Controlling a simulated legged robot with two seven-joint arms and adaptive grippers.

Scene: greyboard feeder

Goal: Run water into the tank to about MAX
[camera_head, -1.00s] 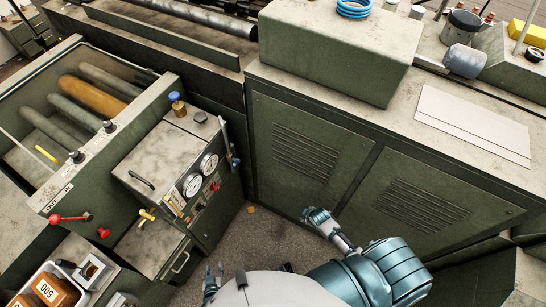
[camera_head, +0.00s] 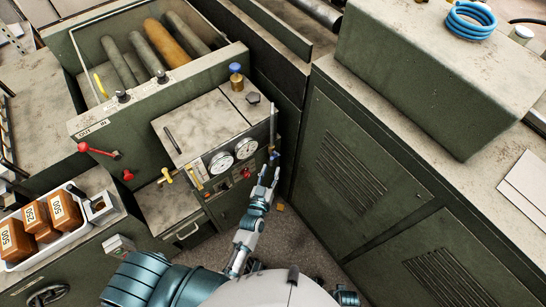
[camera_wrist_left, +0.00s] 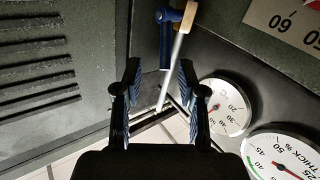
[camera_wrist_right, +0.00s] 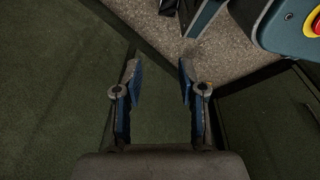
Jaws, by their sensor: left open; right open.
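The tank (camera_head: 196,126) is a green box with a worn grey top and two round dials on its front. A brass fitting with a blue knob (camera_head: 236,77) stands on its back edge. A thin upright tube (camera_head: 272,124) with a blue lever (camera_head: 273,156) is at its right corner. The lever (camera_wrist_left: 166,44) and a pale rod also show in the left wrist view. My left gripper (camera_head: 269,177) is open and empty, just below the lever and apart from it. My right gripper (camera_wrist_right: 158,76) is open and empty over green panels. I cannot read a MAX mark or water level.
A red-knobbed lever (camera_head: 98,151) and a yellow tap (camera_head: 166,176) are left of the dials. A green cabinet (camera_head: 345,165) closes off the right. Narrow floor (camera_head: 290,228) lies between.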

